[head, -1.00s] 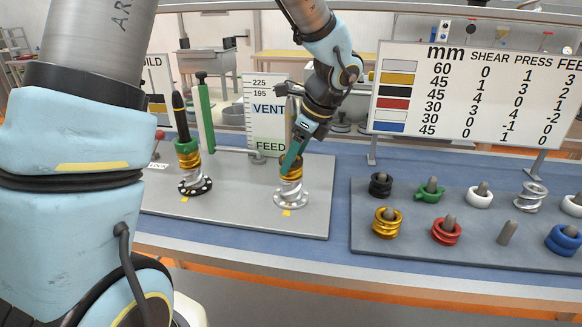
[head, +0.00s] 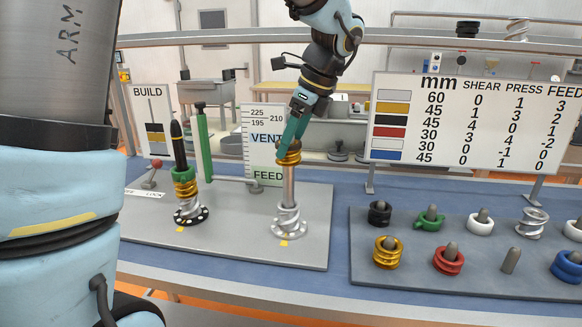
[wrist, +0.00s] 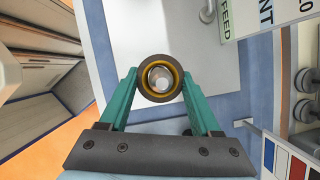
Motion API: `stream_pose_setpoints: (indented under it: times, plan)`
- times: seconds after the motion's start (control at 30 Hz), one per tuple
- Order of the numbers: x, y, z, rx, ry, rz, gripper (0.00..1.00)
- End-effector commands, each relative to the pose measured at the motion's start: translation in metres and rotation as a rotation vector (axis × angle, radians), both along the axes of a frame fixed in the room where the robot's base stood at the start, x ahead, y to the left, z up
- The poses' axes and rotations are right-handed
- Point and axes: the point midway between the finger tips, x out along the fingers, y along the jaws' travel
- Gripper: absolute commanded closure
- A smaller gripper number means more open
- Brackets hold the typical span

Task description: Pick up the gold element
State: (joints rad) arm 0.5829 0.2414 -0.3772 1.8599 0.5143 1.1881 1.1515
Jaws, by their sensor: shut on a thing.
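My gripper (head: 291,142) has its teal fingers shut on a gold element (head: 289,157) near the top of the right-hand grey shaft (head: 289,187). In the wrist view the gold ring (wrist: 160,79) sits between the fingertips, around the shaft's tip. Another gold element (head: 387,253) sits on a peg of the grey rack at the right. Gold coils (head: 186,192) also show on the left shaft, under a green element (head: 184,174).
The grey rack (head: 365,285) holds black, green, white, silver, red and blue elements on pegs; one peg (head: 511,261) is bare. A mm/SHEAR/PRESS/FEED board (head: 470,125) stands behind it. A green post (head: 203,143) and a VENT/FEED sign (head: 265,135) stand near the shafts.

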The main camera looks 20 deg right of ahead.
Motion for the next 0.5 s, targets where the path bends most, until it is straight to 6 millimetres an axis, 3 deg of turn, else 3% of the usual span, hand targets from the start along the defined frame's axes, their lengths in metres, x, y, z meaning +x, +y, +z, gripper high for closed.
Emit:
stream_pose_setpoints:
  times: [0.5]
  plan:
    - [0.001,-0.001,0.105,-0.005,-0.004,0.0,1.0]
